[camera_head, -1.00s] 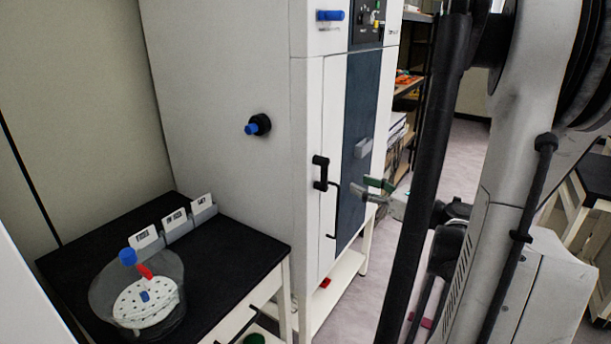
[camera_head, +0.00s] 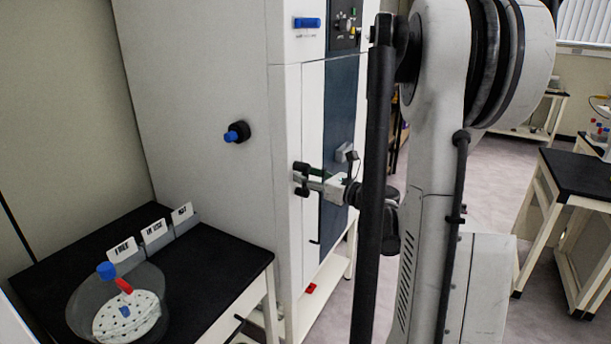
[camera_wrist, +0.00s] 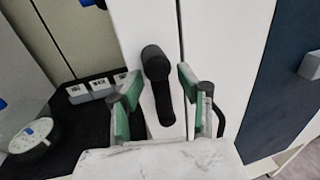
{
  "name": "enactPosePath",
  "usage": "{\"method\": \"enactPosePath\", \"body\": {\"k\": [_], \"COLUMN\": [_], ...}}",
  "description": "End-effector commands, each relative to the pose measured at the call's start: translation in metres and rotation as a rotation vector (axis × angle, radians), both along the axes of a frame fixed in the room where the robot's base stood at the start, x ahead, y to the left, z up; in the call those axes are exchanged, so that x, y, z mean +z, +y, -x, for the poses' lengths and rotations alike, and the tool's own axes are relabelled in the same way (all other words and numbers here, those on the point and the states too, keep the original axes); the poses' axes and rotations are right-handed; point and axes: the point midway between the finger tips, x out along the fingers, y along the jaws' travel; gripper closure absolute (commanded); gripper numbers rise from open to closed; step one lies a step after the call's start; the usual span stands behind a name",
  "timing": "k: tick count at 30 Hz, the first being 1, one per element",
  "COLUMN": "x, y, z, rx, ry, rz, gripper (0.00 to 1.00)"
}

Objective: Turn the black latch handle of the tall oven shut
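The tall oven (camera_head: 285,150) is a white cabinet with a dark front panel. Its black latch handle (camera_wrist: 158,85) sits at the edge of the door; in the wrist view its round hub is at the top and its lever points down. In the head view the latch handle (camera_head: 301,179) is partly covered by the gripper. My gripper (camera_wrist: 156,92) has green-padded fingers spread apart, one on each side of the lever, with visible gaps. It also shows in the head view (camera_head: 312,178), at the handle. Contact with the lever cannot be made out.
A black-topped bench (camera_head: 215,243) with a clear round container (camera_head: 78,300) and labelled card holders (camera_head: 153,231) stands left of the oven. A blue-tipped knob (camera_head: 236,132) juts from the oven's side. Open floor (camera_head: 490,190) and another table (camera_head: 580,172) lie to the right.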

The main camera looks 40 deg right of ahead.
Motion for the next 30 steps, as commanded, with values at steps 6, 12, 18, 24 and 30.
{"method": "enactPosePath", "body": {"k": [6, 12, 18, 24, 30], "x": [0.0000, 0.0000, 0.0001, 0.0006, 0.0011], "y": [0.0011, 0.0009, 0.0004, -0.0008, -0.0024], "z": [-0.0054, -0.0051, -0.0051, -0.0051, -0.0050], "rx": [0.000, 0.000, -0.001, -0.003, -0.006], "ry": [0.000, 0.000, 0.000, -0.001, -0.003], "rz": [0.000, 0.000, 0.000, -0.001, 0.003], "gripper": [0.64, 0.69, 0.96, 1.00, 1.00]}}
